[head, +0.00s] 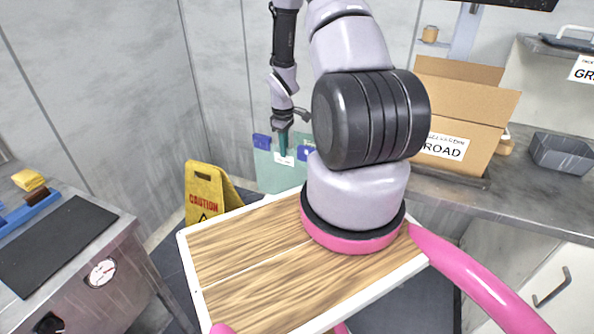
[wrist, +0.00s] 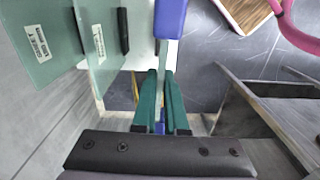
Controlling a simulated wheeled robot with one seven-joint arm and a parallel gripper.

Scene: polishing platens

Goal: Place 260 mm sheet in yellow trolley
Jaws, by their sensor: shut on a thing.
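My gripper (head: 284,140) points down at the far side of the room in the head view. It is shut on the top edge of a pale green sheet (head: 278,180) with blue corner pieces and a white label. The sheet hangs upright below the fingers. In the wrist view the green fingers (wrist: 165,100) close on this sheet, seen nearly edge-on, with a blue corner piece (wrist: 170,18) beyond them. The size on its label is not readable. I cannot make out the yellow trolley; only a thin yellow strip (wrist: 135,88) shows beside the fingers.
Other green labelled sheets (wrist: 40,40) stand at the left in the wrist view. A yellow caution sign (head: 205,190) stands left of the held sheet. A steel bench (head: 65,255) is at the left; a counter with an open cardboard box (head: 465,105) is at the right.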

